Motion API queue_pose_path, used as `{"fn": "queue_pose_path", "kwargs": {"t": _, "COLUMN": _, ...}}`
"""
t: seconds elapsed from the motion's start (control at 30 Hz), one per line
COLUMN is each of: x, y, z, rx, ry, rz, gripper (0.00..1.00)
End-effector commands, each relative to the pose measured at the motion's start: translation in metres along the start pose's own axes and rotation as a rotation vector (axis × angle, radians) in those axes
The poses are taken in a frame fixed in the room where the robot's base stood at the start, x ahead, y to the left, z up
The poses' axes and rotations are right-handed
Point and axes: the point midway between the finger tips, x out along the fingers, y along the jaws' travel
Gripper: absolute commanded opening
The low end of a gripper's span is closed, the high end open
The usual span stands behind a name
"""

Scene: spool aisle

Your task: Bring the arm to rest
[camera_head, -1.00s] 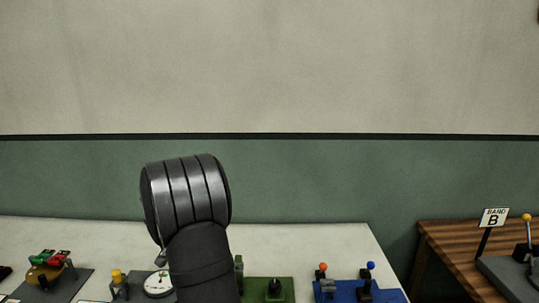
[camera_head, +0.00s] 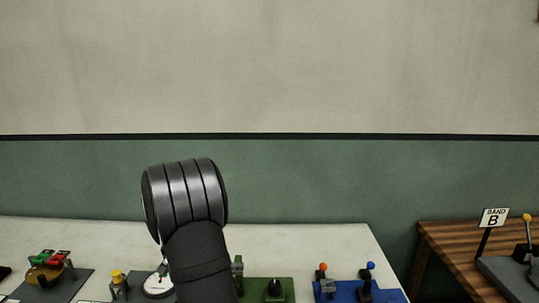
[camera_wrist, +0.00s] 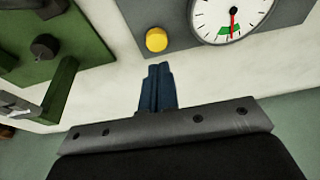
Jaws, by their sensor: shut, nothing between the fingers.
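My gripper (camera_wrist: 157,85) shows in the wrist view as two dark blue fingers pressed together, with nothing between them. It hangs over the white table top (camera_wrist: 115,95), apart from the devices there. In the head view only my dark arm shows, and the gripper is hidden behind it. In the wrist view a yellow button (camera_wrist: 156,40) and a round white gauge (camera_wrist: 233,14) with a red needle and a green zone lie beyond the fingertips. A green base plate (camera_wrist: 85,50) with black knobs is to the left.
In the head view a blue plate (camera_head: 345,294) with orange and blue knobbed levers stands right of my arm. A grey plate (camera_head: 70,284) with red and green parts is at left. The wall behind is bare.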

Motion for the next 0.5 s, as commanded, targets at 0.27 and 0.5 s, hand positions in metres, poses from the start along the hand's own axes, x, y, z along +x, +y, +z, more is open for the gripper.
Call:
{"fn": "queue_pose_path", "kwargs": {"t": 0.27, "x": -0.063, "y": -0.001, "z": -0.004, "rx": 0.001, "ry": 0.009, "rz": -0.005, "gripper": 0.00}}
{"fn": "queue_pose_path", "kwargs": {"t": 0.5, "x": -0.044, "y": 0.000, "z": -0.001, "rx": 0.000, "ry": 0.000, "rz": 0.000, "gripper": 0.00}}
